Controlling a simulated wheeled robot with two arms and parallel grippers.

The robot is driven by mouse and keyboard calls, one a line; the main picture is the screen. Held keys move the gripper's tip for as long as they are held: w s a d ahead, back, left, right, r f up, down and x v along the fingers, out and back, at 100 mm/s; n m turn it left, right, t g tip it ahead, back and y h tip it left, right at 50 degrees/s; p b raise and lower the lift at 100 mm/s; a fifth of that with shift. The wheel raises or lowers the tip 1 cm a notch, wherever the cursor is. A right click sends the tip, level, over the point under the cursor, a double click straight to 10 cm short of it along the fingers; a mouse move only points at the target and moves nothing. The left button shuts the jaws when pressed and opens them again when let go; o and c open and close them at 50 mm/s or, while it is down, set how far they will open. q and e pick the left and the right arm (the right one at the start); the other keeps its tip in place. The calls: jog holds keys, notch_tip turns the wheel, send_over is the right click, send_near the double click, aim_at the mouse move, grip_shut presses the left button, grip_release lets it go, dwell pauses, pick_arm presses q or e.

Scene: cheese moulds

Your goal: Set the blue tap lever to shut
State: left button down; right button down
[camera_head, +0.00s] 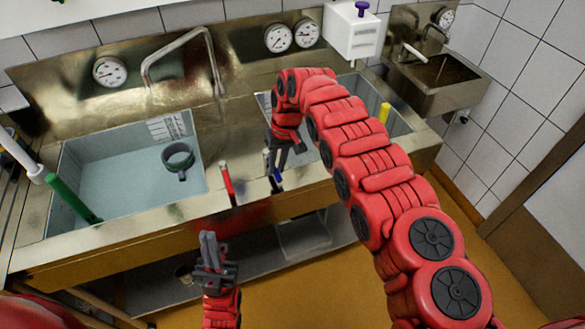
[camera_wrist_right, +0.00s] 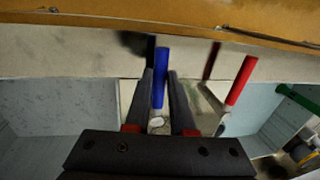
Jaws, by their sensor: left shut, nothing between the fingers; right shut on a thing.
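The blue tap lever (camera_head: 278,182) is at the front of the steel counter, between the two basins. In the right wrist view the blue lever (camera_wrist_right: 160,77) stands between the fingertips of my right gripper (camera_wrist_right: 160,82), which is shut on it. In the head view my right gripper (camera_head: 276,162) reaches down to the lever from above and partly hides it. I cannot tell the lever's exact angle. My left gripper (camera_head: 208,243) is shut and empty, in front of the counter and left of the lever.
A red lever (camera_head: 227,180) stands just left of the blue one; it also shows in the right wrist view (camera_wrist_right: 241,80). The left basin (camera_head: 115,165) holds a dark round mould (camera_head: 178,157). A green-handled tool (camera_head: 67,197) leans at its left. A yellow handle (camera_head: 384,112) is at the right basin.

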jog(key=shift+a+m, duration=0.2)
jog(key=shift+m, duration=0.1)
jog(key=c, duration=0.8)
grip_release()
jog(key=shift+s, duration=0.1)
jog(key=shift+o, duration=0.2)
jog(key=shift+r, duration=0.15)
jog(key=d+r+p, duration=0.1)
jog(key=r+p, duration=0.2)
jog(key=r, duration=0.5)
jog(key=w+d+r+p, duration=0.1)
jog(key=d+r+p, duration=0.1)
jog(key=r, duration=0.6)
jog(key=shift+w+r+p, duration=0.15)
jog(key=shift+r+p, duration=0.25)
jog(key=shift+p, duration=0.45)
